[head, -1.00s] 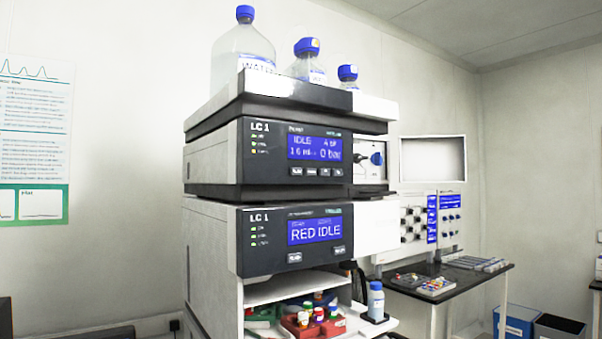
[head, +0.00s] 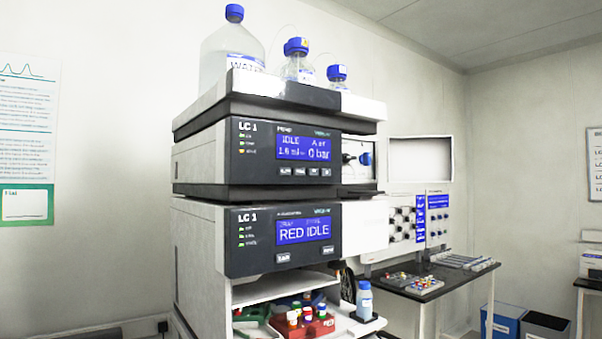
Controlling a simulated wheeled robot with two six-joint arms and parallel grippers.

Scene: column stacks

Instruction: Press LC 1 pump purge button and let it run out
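The LC 1 pump (head: 258,152) is the upper module of the stack in the head view. Its blue display (head: 304,147) reads IDLE and 0 bar, with smaller text too blurred to read surely. A row of small buttons (head: 299,172) sits below the display; their labels are too small to read, so I cannot tell which one is purge. Neither of my grippers is in view.
Below the pump is a second LC 1 module (head: 282,240) reading RED IDLE, over an open bay with a red vial rack (head: 309,326). Bottles, including a large water bottle (head: 231,55), stand on the top tray (head: 357,106). A black-topped bench (head: 452,276) stands behind right.

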